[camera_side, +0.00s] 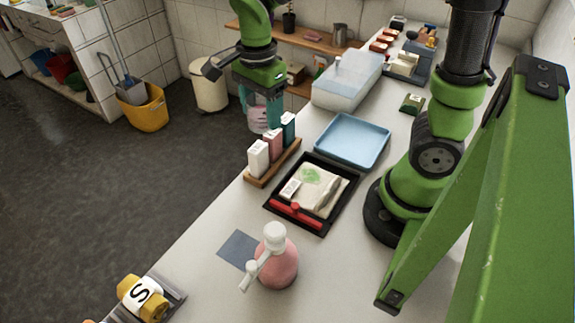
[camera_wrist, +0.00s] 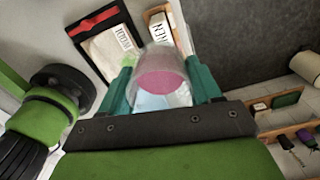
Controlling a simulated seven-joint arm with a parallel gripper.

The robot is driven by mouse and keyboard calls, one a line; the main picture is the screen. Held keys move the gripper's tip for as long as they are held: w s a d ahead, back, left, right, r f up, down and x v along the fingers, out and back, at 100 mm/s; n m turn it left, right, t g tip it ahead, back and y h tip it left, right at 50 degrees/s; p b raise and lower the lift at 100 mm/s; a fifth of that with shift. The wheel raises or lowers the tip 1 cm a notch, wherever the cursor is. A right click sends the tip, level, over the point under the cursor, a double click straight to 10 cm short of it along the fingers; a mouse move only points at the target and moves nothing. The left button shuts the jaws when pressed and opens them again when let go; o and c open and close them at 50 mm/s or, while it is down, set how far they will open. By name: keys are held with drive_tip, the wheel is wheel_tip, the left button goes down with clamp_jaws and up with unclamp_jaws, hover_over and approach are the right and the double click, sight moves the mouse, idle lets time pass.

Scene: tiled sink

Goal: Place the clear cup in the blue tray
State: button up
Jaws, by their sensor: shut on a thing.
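The clear cup (camera_side: 257,119), see-through with a pink disc-like end, is held between the teal fingers of my gripper (camera_side: 262,112). In the wrist view, the cup (camera_wrist: 162,75) sits between the two fingers of my gripper (camera_wrist: 165,82), which are shut on it. The light blue tray (camera_side: 352,140) lies flat and empty on the counter, to the right of my gripper in the side view. A pale blue patch shows below the cup in the wrist view; I cannot tell for sure whether it is the tray.
A wooden rack (camera_side: 273,165) with several small boxes stands just below my gripper. A clear bin (camera_side: 347,82) stands behind the tray. A black tray (camera_side: 312,193) with a red-handled tool lies in front of it. A pink bottle (camera_side: 277,262) stands nearer.

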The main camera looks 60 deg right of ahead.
drive_tip(key=s+d+m, duration=0.5)
drive_tip(key=d+m, duration=0.3)
drive_tip(key=d, duration=0.4)
drive_tip(key=s+d+m, duration=0.5)
drive_tip(key=d+m, duration=0.3)
drive_tip(key=d, duration=0.4)
drive_tip(key=f, duration=1.4)
drive_tip(key=shift+s+a+f, duration=0.1)
drive_tip(key=shift+a+f, duration=0.1)
drive_tip(key=shift+f, duration=0.1)
drive_tip(key=o, duration=0.9)
